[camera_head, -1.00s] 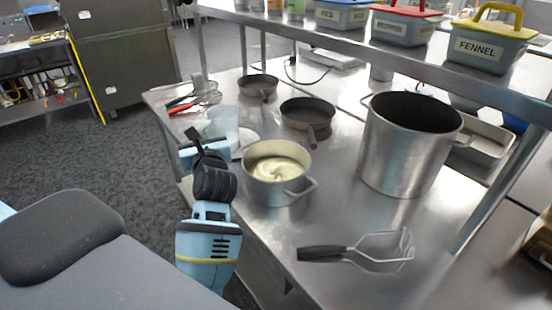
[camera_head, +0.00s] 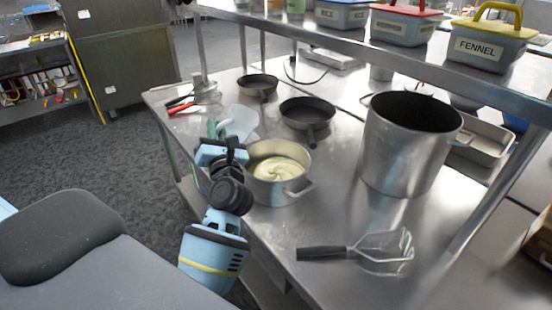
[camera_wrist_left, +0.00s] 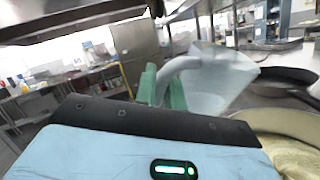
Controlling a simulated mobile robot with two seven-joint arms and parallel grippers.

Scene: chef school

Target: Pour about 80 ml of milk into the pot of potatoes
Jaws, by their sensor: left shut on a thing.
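A translucent jug (camera_head: 242,121) is held above the back left rim of the pot, tilted. It also shows in the left wrist view (camera_wrist_left: 218,82). My left gripper (camera_head: 212,130) is shut on the jug's handle; its green fingers (camera_wrist_left: 163,88) show in the wrist view. The metal pot (camera_head: 274,191) stands on the steel table, holding creamy, pale yellow mash (camera_head: 276,168); its rim and contents show at the right of the wrist view (camera_wrist_left: 290,150). I cannot make out a stream or the milk level. My right gripper is not in view.
A tall stockpot (camera_head: 408,150) stands right of the pot, two dark pans (camera_head: 307,112) behind. Red-handled utensils (camera_head: 183,107) lie at the back left. A shelf with labelled tubs (camera_head: 487,50) runs above.

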